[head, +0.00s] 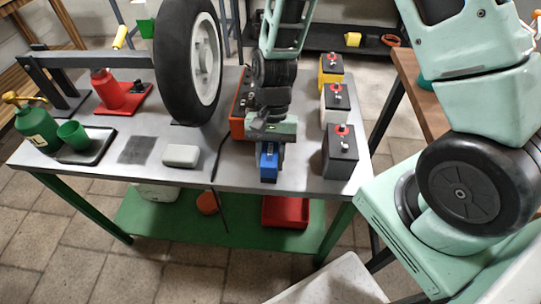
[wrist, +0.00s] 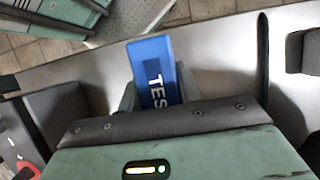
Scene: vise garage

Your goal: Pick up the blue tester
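The blue tester (head: 268,163) is upright near the front edge of the grey worktable (head: 235,172). My gripper (head: 270,146) is directly above it, pointing down, with the tester at its fingers. In the wrist view the blue tester (wrist: 154,72), with white letters "TES", lies between the two fingers of my gripper (wrist: 157,93). One finger shows close along each side of it. I cannot tell whether they press on it. Its lower part in that view is hidden behind the gripper body. I cannot tell whether the tester touches the table.
Three batteries, the nearest being dark grey (head: 340,158), stand right of the tester. A red-orange box (head: 241,108) is behind my gripper. A white box (head: 181,156) and a large wheel (head: 174,62) are to the left. Bare tabletop lies left of the tester.

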